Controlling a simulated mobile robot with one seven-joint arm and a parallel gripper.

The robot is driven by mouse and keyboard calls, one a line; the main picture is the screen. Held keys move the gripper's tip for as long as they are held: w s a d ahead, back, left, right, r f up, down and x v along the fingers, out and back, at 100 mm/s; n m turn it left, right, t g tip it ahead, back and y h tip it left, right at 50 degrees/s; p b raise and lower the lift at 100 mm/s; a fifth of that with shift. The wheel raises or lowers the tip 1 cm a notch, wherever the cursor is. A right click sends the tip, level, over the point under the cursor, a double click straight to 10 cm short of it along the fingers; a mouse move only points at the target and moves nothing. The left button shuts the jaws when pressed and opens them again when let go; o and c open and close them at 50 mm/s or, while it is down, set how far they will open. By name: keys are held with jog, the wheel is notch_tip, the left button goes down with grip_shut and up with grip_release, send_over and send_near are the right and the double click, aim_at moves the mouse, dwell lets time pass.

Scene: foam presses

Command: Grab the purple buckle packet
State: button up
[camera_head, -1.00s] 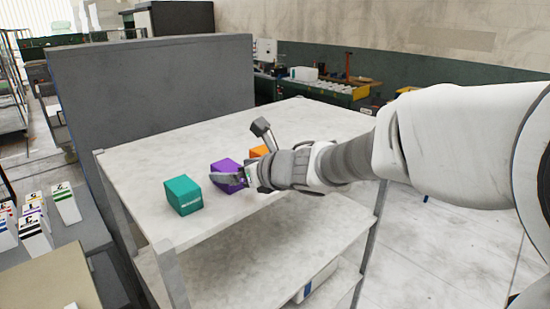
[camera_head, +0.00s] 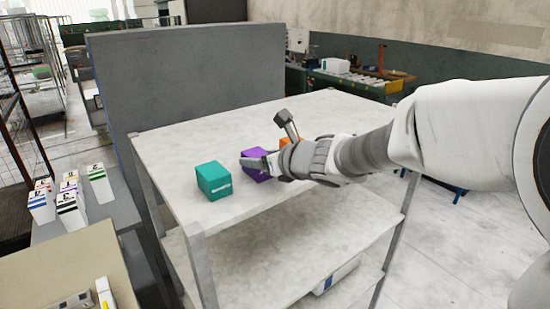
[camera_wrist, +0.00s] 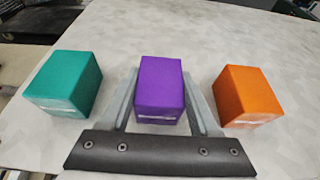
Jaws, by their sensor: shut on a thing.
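The purple buckle packet (camera_head: 258,153) is a small purple box on the pale top of the shelf table (camera_head: 240,218). In the wrist view the purple packet (camera_wrist: 161,84) stands between my two fingers, with a light label strip low on its near face. My gripper (camera_wrist: 160,100) is shut on it, one finger along each side. In the head view my gripper (camera_head: 256,164) partly covers the packet. I cannot tell any gap between the packet and the tabletop.
A teal box (camera_head: 214,181) stands left of the purple one, and an orange box (camera_wrist: 246,96) stands right of it, both close by. A grey panel (camera_head: 190,80) rises behind the table. White cartons (camera_head: 70,208) stand on a lower surface at left. The tabletop's far part is clear.

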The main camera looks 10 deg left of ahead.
grip_shut()
jog(key=shift+r, duration=0.1)
